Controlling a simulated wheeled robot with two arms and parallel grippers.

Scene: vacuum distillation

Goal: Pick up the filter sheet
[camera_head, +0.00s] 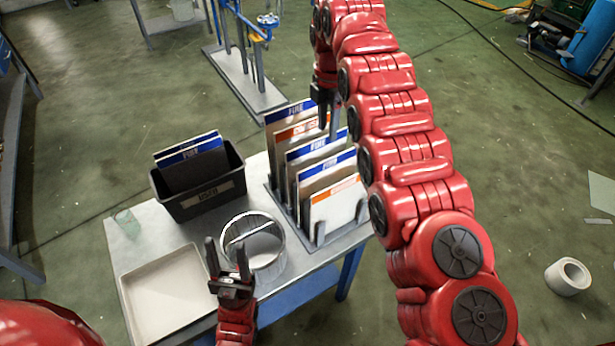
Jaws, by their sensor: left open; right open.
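Several upright filter sheets stand in a grey slotted rack (283,207) on the table. Some have blue label bands, such as the front blue-banded sheet (326,178); others have orange bands, such as the front orange-banded sheet (338,205). My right gripper (327,122) is open and points down over the back part of the rack, in front of the rear orange-banded sheet (295,135). I cannot tell whether it touches a sheet. My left gripper (227,252) is open and empty, pointing up beside the round metal vessel (268,265) at the table's front.
A black labelled box (205,203) with blue-banded sheets stands left of the rack. A pale empty tray (165,295) lies at front left, with a small glass beaker (127,222) behind it. A metal stand (250,85) is on the floor behind. My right arm covers the rack's right side.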

